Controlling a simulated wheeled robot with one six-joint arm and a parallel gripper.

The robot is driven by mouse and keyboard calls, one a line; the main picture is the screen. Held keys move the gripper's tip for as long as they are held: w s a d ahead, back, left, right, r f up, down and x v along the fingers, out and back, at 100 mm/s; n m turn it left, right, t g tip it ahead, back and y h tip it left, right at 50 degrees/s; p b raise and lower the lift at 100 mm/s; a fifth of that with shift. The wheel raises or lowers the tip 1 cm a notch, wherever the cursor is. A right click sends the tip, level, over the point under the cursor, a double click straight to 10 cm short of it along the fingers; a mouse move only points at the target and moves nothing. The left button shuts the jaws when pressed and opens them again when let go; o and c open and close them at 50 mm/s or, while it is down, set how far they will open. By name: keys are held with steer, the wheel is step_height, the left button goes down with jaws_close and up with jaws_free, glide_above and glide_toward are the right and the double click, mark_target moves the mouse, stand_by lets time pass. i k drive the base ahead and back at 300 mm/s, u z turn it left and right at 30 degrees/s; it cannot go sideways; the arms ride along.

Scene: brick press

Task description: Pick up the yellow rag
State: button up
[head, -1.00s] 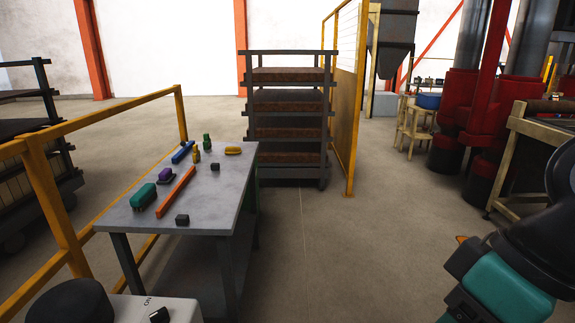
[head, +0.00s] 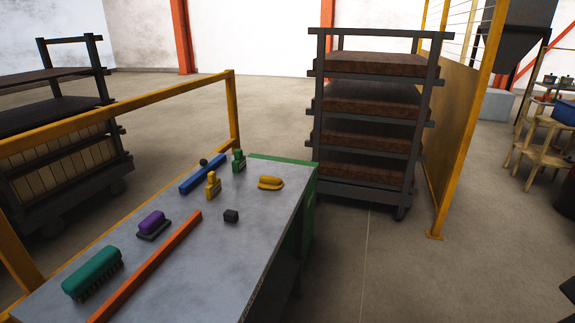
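A low, rounded yellow item (head: 270,183), which looks like the folded yellow rag, lies on the grey table (head: 225,265) near its far right edge. Nothing covers it. A second yellow thing (head: 212,187), upright with a narrow top, stands to its left. My gripper is not in view.
Also on the table are a green upright item (head: 238,161), a blue bar (head: 203,176), a small black block (head: 231,216), a purple-topped item (head: 152,225), a teal brush (head: 93,273) and a long orange bar (head: 148,265). A yellow railing (head: 150,98) runs behind.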

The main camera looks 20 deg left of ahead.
mark_target(266, 182)
steer(key=i, duration=2.1)
steer(key=u, duration=2.95)
